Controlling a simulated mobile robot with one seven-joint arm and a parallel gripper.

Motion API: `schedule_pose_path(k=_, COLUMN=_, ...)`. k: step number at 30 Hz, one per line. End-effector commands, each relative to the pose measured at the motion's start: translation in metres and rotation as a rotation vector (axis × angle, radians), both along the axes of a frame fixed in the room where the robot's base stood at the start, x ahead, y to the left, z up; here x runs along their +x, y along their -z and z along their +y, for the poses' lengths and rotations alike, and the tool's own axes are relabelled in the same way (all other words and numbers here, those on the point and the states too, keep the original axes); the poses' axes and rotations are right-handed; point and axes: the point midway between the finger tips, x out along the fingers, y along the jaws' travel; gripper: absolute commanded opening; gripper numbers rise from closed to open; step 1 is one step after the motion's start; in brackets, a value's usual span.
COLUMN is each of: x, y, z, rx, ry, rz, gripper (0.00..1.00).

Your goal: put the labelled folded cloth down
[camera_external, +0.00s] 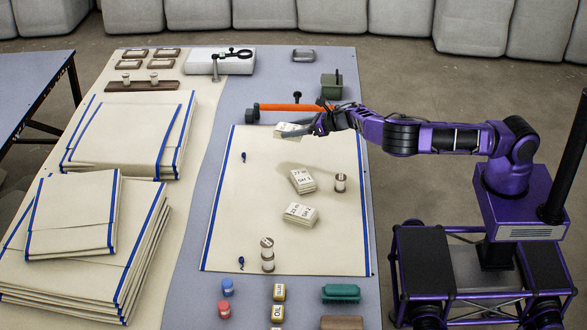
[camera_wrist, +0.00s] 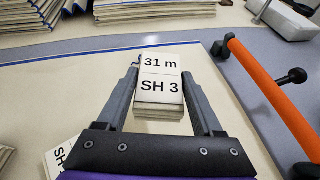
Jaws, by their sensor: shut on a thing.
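My gripper (camera_external: 318,126) is shut on a folded cream cloth (camera_external: 289,130) and holds it above the far part of the cream sheet (camera_external: 262,185). In the wrist view the held cloth (camera_wrist: 160,85) lies between the two dark fingers of my gripper (camera_wrist: 160,92). Its label reads "31 m" and "SH 3". Two more labelled folded cloths lie on the sheet, one nearer the middle (camera_external: 302,181) and one closer to the front (camera_external: 300,215). Their labels appear to read "SH 2" and "SH 1", but the numbers are too small to be sure.
An orange-handled bar (camera_external: 290,107) lies just beyond the sheet. A spool (camera_external: 340,183) stands right of the cloths, and stacked spools (camera_external: 267,254) stand at the front. Large folded stacks (camera_external: 130,140) fill the left side. The sheet's left half is mostly clear.

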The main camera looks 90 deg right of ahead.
Motion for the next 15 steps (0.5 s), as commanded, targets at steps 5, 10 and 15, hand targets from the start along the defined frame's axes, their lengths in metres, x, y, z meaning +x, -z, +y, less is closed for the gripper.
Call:
schedule_pose_path(k=5, x=-0.037, y=-0.008, z=-0.036, rx=-0.01, ry=0.091, rz=-0.009, gripper=0.13)
schedule_pose_path(k=10, x=-0.048, y=0.006, z=-0.045, rx=-0.015, ry=0.115, rz=-0.011, gripper=0.13)
schedule_pose_path(k=15, x=-0.048, y=0.038, z=-0.046, rx=-0.015, ry=0.115, rz=-0.011, gripper=0.13)
